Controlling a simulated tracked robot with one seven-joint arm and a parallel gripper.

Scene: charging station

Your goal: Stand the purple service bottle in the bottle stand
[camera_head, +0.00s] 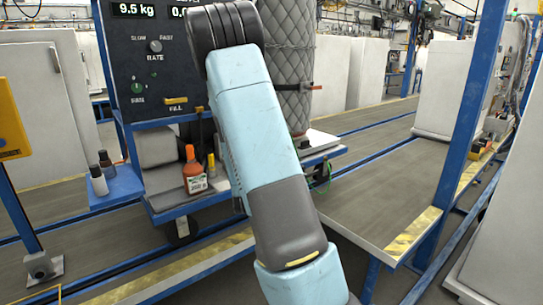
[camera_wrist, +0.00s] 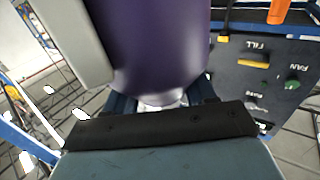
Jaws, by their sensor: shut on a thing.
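The purple service bottle (camera_wrist: 155,40) fills the upper middle of the wrist view, very close to the camera. My gripper (camera_wrist: 163,98) is shut on it, with dark finger parts on both sides of the bottle's lower end in the picture. The rest of the bottle runs out of the frame. In the head view my arm hides the gripper and the purple bottle. I cannot make out the bottle stand for certain in either view.
A dark control panel (camera_head: 136,62) stands behind my arm; it also shows in the wrist view (camera_wrist: 278,75). An orange-red bottle (camera_head: 194,172) sits on the cart below. A white bottle (camera_head: 98,182) stands on a blue side shelf (camera_head: 122,186). A quilted grey column (camera_head: 290,60) stands right of the panel.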

